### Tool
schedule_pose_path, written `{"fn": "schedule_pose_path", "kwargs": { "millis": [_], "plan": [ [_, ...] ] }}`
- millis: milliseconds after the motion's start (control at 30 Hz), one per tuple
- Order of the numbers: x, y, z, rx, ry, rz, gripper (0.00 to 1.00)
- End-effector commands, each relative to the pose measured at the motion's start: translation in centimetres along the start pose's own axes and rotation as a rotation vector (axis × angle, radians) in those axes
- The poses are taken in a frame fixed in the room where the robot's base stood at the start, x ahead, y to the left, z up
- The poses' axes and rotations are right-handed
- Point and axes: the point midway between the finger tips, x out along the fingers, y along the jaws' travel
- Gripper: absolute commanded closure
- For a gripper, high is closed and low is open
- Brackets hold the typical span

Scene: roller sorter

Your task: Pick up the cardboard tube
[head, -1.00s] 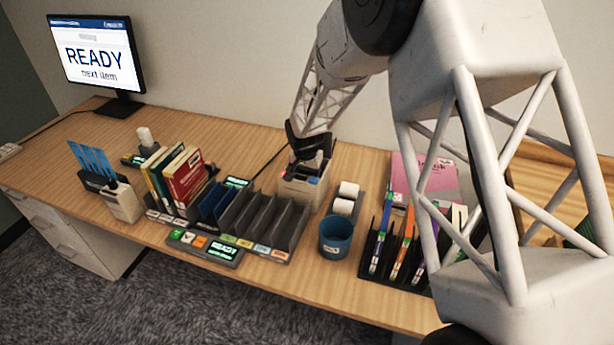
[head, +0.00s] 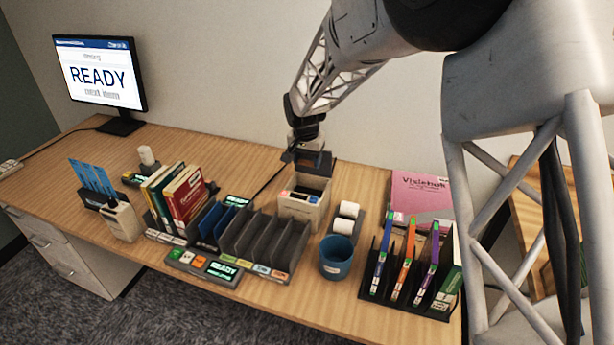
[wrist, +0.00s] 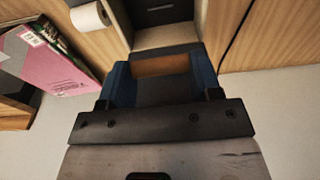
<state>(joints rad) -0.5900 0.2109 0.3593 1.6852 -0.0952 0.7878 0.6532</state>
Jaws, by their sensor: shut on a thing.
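My gripper (head: 306,158) is above the beige label printer (head: 302,205) at the back of the desk. In the wrist view its blue-grey fingers (wrist: 160,78) are shut on a brown piece that looks like the cardboard tube (wrist: 160,65). Only a short band of the tube shows; the dark gripper body and the fingers hide the rest. In the head view the tube cannot be made out against the dark gripper parts. The printer's beige edge (wrist: 165,35) and dark interior show beyond the fingers in the wrist view.
White paper rolls (head: 346,217) and a blue cup (head: 337,257) stand right of the printer. A dark slotted sorter (head: 262,245) and upright books (head: 180,195) are to the left.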

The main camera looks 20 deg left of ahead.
Motion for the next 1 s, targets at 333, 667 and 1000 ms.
{"fn": "schedule_pose_path", "kwargs": {
  "millis": [333,667,1000],
  "plan": [
    [-8.5,0.0,-1.1,0.001,0.002,-0.002,0.63],
    [-13.3,0.0,-1.6,0.001,0.000,-0.001,0.63],
    [-14.6,0.0,-1.8,0.001,0.000,-0.001,0.63]
  ]
}}
